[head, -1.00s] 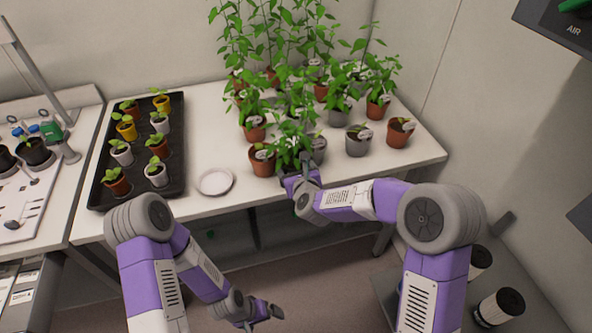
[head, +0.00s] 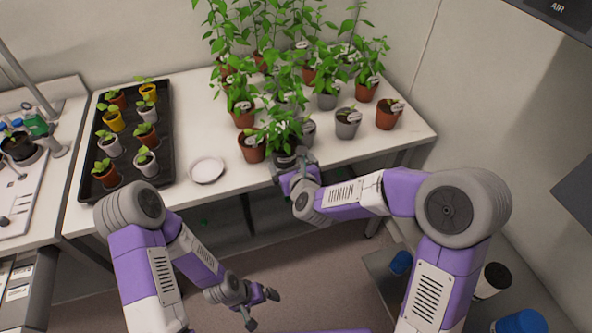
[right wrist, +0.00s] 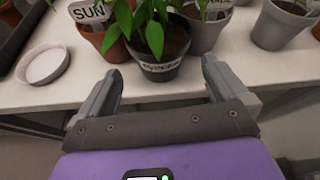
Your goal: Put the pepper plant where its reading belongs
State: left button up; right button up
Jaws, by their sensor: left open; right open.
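The pepper plant, in a dark grey pot (right wrist: 165,69) with a partly legible label like "PEPPER", stands upright at the front edge of the white table. In the head view its green leaves (head: 283,128) rise above my right gripper (head: 292,163), which partly covers the pot. In the right wrist view my right gripper (right wrist: 158,88) is open and empty, its fingers to either side just in front of the pot. I see no clear contact. My left gripper (head: 262,308) is open and empty, low in front of the table, away from the plants.
Several potted plants crowd around and behind it, including a terracotta pot labelled "SUN..." (right wrist: 104,40) close on the left. A white saucer (head: 207,169) lies left of it. A black tray (head: 166,120) of seedlings stands further left. The table between saucer and tray is narrow but clear.

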jog(key=v, duration=0.5)
jog(key=s+d+f+n+g, duration=0.2)
jog(key=s+f+n+g, duration=0.1)
jog(key=f+n, duration=0.5)
jog(key=s+d+f+n+g, duration=0.25)
jog(key=f+n, duration=0.35)
jog(key=f, duration=0.5)
jog(key=s+d+f+n+g, duration=0.1)
jog(key=s+f+n+g, duration=0.2)
jog(key=s+f+n, duration=0.3)
jog(key=s+d+f+n+g+y, duration=0.1)
jog(key=s+f+n+g, duration=0.3)
jog(key=s+f+n, duration=0.3)
jog(key=s+n, duration=0.2)
jog(key=s, duration=0.2)
jog(key=shift+s+d+f, duration=0.3)
jog(key=shift+d+f, duration=0.05)
jog(key=shift+d, duration=0.05)
jog(key=shift+r+p, duration=0.45)
jog(key=shift+p, duration=0.1)
